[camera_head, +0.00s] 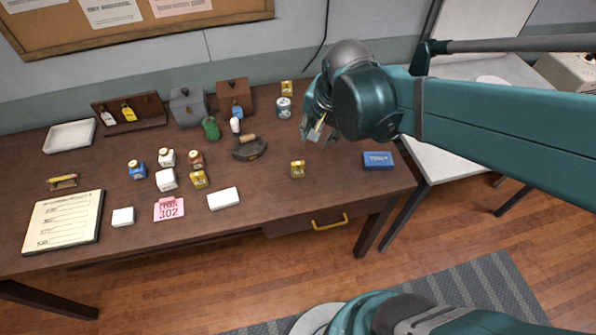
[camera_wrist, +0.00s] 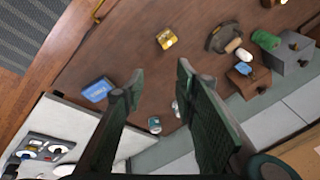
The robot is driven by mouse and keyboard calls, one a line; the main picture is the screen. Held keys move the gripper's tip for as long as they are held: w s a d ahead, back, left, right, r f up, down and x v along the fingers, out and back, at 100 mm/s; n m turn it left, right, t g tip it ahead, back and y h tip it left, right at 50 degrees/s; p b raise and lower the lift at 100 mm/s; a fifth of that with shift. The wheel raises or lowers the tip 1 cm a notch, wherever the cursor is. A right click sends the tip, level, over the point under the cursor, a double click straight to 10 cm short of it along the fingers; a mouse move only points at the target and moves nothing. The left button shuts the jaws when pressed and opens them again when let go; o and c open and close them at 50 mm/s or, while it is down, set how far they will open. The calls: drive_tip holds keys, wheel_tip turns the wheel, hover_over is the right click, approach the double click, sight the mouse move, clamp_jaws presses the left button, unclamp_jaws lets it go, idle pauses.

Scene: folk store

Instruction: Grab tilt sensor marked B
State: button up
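No marking B can be read in either view, so I cannot tell which item is the tilt sensor. Small yellow blocks are candidates by look only: one yellow block (camera_head: 298,169) stands alone on the right part of the table, another (camera_head: 199,179) stands among small bottles, and a third (camera_head: 287,88) is at the back edge. My gripper (camera_head: 314,130) is above the right part of the table. In the wrist view my gripper (camera_wrist: 160,82) has its fingers apart with nothing seen held. The lone yellow block shows beyond the fingertips (camera_wrist: 166,39).
A blue box (camera_head: 378,160) lies near the table's right end. A labelled can (camera_head: 284,107) stands at the back. The table around the lone block is clear.

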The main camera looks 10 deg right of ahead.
drive_tip(key=w+a+f+m+g, duration=0.2)
drive_tip(key=w+f+m, duration=0.25)
drive_tip(key=f, duration=0.25)
drive_tip(key=m+g+b, duration=0.1)
drive_tip(key=m+g, duration=0.1)
drive_tip(key=m, duration=0.4)
hover_over(298, 169)
drive_tip(key=w, duration=0.1)
drive_tip(key=shift+n, duration=0.25)
drive_tip(key=f, duration=0.9)
drive_tip(key=shift+d, duration=0.25)
drive_tip(key=shift+f, duration=0.4)
drive_tip(key=shift+f, duration=1.25)
drive_tip(key=shift+f, duration=0.15)
drive_tip(key=shift+a+f+b, duration=0.1)
drive_tip(key=shift+f+b, duration=0.4)
drive_tip(key=shift+f, duration=2)
